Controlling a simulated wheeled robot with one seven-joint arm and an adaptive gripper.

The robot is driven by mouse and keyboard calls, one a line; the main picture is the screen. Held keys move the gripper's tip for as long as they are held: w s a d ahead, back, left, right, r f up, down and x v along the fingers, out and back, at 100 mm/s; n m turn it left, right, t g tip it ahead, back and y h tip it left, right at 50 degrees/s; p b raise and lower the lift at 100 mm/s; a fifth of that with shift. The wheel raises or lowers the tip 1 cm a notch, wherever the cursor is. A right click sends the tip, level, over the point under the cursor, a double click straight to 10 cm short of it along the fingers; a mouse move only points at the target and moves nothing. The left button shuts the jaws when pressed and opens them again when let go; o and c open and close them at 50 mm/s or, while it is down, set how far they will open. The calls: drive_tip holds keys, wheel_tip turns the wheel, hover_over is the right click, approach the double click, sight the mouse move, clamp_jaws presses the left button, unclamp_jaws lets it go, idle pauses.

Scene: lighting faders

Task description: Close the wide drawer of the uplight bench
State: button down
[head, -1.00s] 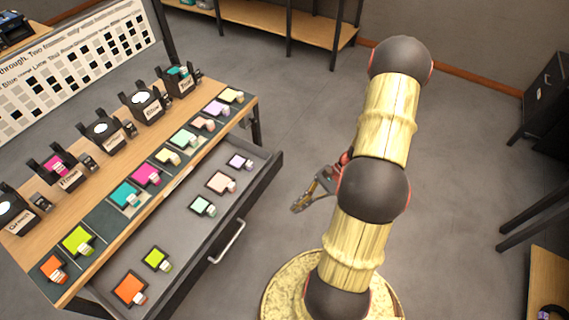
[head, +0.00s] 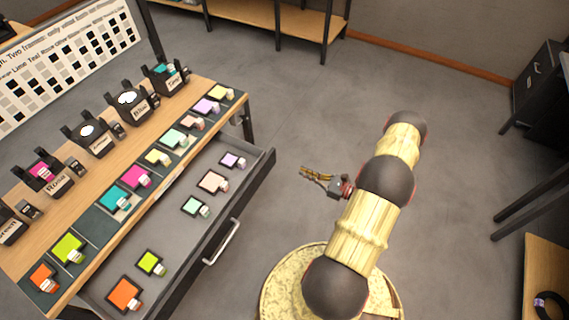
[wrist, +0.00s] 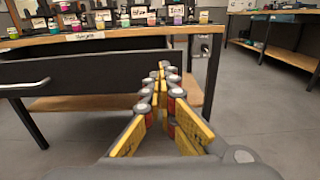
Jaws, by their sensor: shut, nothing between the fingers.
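The wide drawer (head: 180,250) of the uplight bench (head: 124,160) stands pulled out, with its grey floor and several colored gel squares showing in the head view. Its bar handle (head: 222,242) is on the dark front panel, which faces my arm. My gripper (head: 305,171) is shut and empty, to the right of the drawer front and apart from it. In the wrist view, my gripper's fingers (wrist: 162,72) point toward the right part of the dark drawer front (wrist: 85,72). The handle (wrist: 24,86) shows there at the left edge.
Several small lamps, such as the one labelled Rosa (head: 50,176), stand along the bench top beside gel squares. A wooden shelf unit (head: 270,18) is at the back. A dark cabinet (head: 540,85) stands at the right. The floor between is clear.

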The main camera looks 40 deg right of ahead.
sight(269, 157)
drive_tip(key=b+x, duration=0.2)
drive_tip(key=x, duration=1.1)
drive_tip(key=shift+w+a+b, duration=0.2)
drive_tip(key=shift+w+b, duration=0.15)
drive_tip(key=shift+w, duration=0.1)
drive_tip(key=b+x, duration=0.5)
drive_tip(key=x, duration=1.9)
drive_tip(key=shift+w+a+f, duration=0.1)
drive_tip(key=shift+w+f, duration=0.05)
drive_tip(key=shift+w, duration=0.15)
drive_tip(key=shift+s, duration=0.1)
